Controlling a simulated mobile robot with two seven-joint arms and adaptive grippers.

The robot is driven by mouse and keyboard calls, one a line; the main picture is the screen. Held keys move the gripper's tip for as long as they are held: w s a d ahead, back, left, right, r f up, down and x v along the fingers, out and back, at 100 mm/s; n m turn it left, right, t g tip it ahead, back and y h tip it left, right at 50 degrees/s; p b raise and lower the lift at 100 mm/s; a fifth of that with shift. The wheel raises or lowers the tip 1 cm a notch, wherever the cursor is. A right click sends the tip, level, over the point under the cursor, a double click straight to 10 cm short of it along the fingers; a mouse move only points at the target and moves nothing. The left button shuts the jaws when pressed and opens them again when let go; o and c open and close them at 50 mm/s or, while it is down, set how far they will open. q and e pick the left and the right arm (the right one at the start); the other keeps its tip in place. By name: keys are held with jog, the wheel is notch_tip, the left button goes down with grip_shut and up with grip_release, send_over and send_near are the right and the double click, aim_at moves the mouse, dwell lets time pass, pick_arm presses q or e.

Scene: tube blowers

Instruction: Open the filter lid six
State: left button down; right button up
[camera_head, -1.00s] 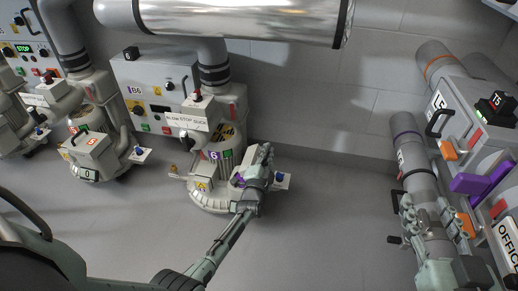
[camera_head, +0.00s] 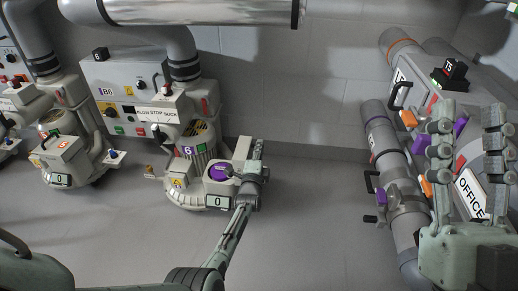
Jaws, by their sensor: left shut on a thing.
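Blower six is a pale grey machine with a purple "6" label (camera_head: 187,151) and a "0" tag (camera_head: 217,202) at its base. Its filter housing shows a round purple face (camera_head: 220,171). The pale filter lid (camera_head: 241,150) stands swung out to the right of this face. My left gripper (camera_head: 254,166) is shut on the lid at its right side, and its fingers hide part of it. My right gripper (camera_head: 468,118) is raised at the far right, its fingers spread apart and empty, in front of the grey station.
A control box (camera_head: 130,90) with a "B6" label stands behind the blower. Another blower (camera_head: 65,160) with a "0" tag stands to the left. Grey pipes (camera_head: 378,140) and the TS station (camera_head: 450,78) are at right. Floor between is clear.

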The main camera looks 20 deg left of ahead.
pick_arm(q)
jog(key=shift+d+f, duration=0.15)
jog(key=shift+f, duration=0.05)
pick_arm(e)
jog(key=shift+s+d+r, duration=0.15)
jog(key=shift+d, duration=0.15)
pick_arm(q)
jog(key=c, duration=1.6)
grip_release()
jog(key=shift+r, duration=0.1)
pick_arm(e)
jog(key=shift+r, duration=0.1)
